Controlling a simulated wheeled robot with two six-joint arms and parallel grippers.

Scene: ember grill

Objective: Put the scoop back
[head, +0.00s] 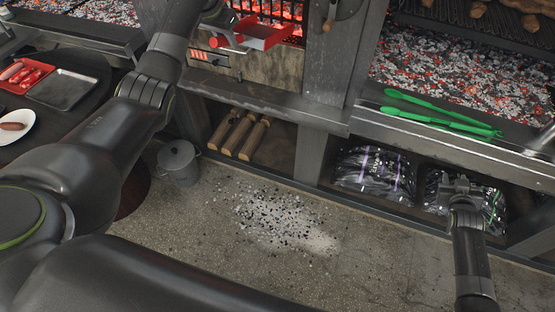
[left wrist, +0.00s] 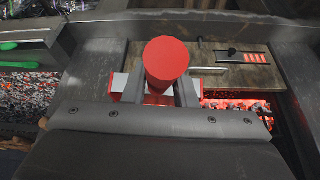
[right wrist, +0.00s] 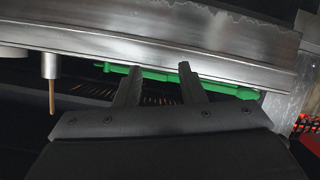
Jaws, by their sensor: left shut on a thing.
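The red scoop (head: 266,36) is held up at the front of the glowing firebox, above a wooden panel. My left gripper (head: 229,33) is shut on its handle. In the left wrist view the round red handle end (left wrist: 167,60) fills the space between my left fingers (left wrist: 160,92), and the scoop's body is mostly hidden behind it. Whether the scoop touches the panel or firebox I cannot tell. My right gripper (head: 461,182) is empty, in front of the lower shelf under the right grill. Its fingers (right wrist: 160,70) stand apart in the right wrist view.
A grey ash pile (head: 275,218) lies on the floor beside a grey metal bucket (head: 179,162). Green tongs (head: 440,113) lie on the right grill's ledge. Logs (head: 238,135) and bags (head: 374,172) fill the lower shelves. A dark post (head: 325,80) separates the grill bays.

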